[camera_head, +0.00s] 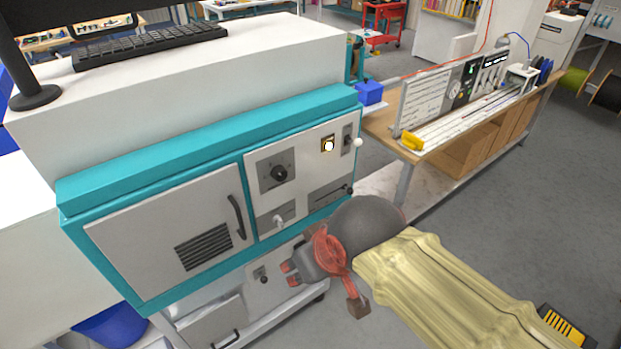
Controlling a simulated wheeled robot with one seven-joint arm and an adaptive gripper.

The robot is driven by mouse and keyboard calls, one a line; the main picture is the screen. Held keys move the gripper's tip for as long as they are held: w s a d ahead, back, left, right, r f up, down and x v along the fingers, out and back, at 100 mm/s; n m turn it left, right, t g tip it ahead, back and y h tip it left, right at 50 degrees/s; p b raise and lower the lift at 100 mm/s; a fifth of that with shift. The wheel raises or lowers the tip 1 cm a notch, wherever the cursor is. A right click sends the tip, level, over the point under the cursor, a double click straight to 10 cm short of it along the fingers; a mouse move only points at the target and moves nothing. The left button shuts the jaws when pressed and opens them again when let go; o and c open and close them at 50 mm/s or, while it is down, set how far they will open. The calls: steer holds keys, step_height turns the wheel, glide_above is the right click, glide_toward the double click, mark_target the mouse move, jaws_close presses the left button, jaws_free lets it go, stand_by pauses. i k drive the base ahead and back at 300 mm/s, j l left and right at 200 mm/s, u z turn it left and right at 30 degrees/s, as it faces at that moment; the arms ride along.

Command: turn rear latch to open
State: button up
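A teal and white cabinet (210,132) carries a grey control panel with several fittings. A small white latch-like handle (280,220) sits low on this panel, and a black rotary knob (279,173) sits above it. A lever with a white ball end (357,142) is at the panel's upper right. I cannot tell which fitting is the rear latch. My gripper (289,272) is in front of the cabinet's lower part, below the white handle and apart from it. Its red-tipped fingers point left; their opening is too small to judge, and nothing shows held.
A closed door with a black handle (236,217) is left of the panel. A lower unit (215,325) stands beneath the cabinet. A wooden workbench (450,135) with panels and a blue box (369,92) is at the right.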

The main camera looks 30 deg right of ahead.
mark_target(278, 219)
steer(key=k+j+z, duration=0.1)
steer(key=z, duration=0.3)
steer(key=k+z, duration=0.1)
steer(key=z, duration=0.25)
steer(key=k+j+z, duration=0.1)
steer(key=z, duration=0.3)
steer(key=k+z, duration=0.1)
steer(key=z, duration=0.25)
